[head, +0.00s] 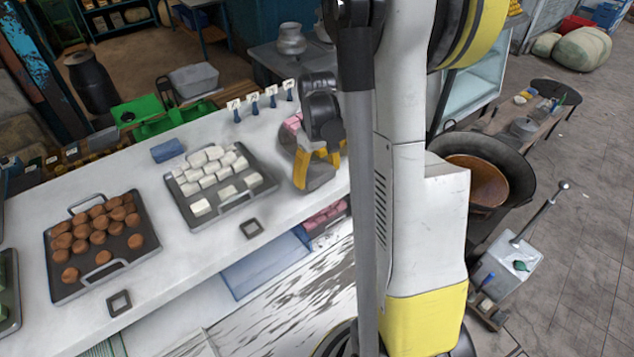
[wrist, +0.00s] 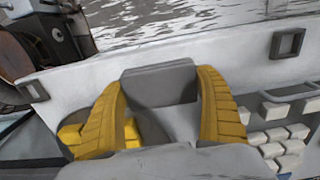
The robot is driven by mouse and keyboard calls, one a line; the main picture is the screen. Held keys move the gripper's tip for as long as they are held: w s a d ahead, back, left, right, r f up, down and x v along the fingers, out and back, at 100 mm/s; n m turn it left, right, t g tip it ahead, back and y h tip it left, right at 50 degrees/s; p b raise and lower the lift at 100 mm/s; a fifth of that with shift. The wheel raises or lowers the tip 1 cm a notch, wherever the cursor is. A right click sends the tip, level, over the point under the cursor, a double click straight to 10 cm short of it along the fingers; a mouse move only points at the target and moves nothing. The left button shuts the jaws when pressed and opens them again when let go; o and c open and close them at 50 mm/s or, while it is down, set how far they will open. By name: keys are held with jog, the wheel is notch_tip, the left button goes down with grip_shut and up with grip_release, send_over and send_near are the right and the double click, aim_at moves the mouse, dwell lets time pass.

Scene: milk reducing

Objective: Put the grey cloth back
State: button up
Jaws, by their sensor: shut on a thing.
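My gripper (head: 318,165) is over the white counter, right of the tray of white sweets and partly behind my own arm in the head view. In the wrist view my gripper (wrist: 163,80) has its yellow fingers on either side of a grey folded piece, which looks like the grey cloth (wrist: 158,84). The fingers are shut on it. Its lower part is hidden by the gripper's body. I cannot tell whether the cloth touches the counter.
The white counter (head: 205,240) also bears a tray of white sweets (head: 240,199), a tray of brown sweets (head: 117,257), a blue folded cloth (head: 168,150) and small dark square frames (head: 251,228). Yellow blocks (wrist: 72,133) lie close left of my fingers in the wrist view.

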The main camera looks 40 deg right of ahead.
aim_at(317, 183)
jog(key=shift+f, duration=1.85)
jog(key=shift+f, duration=0.1)
jog(key=o, duration=1)
notch_tip(317, 183, up, 12)
jog(key=shift+f+p, duration=0.1)
jog(key=shift+p, duration=0.3)
jog(key=s+a+r+t, duration=0.2)
jog(key=s+a+r, duration=0.1)
jog(key=a, duration=0.4)
jog(key=s+a+r+t, duration=0.2)
jog(key=s+a, duration=0.2)
jog(key=a, duration=0.4)
jog(key=s+a+r+t, duration=0.3)
jog(key=a, duration=0.4)
jog(key=shift+s+a+r+n, duration=0.3)
jog(key=shift+r, duration=0.05)
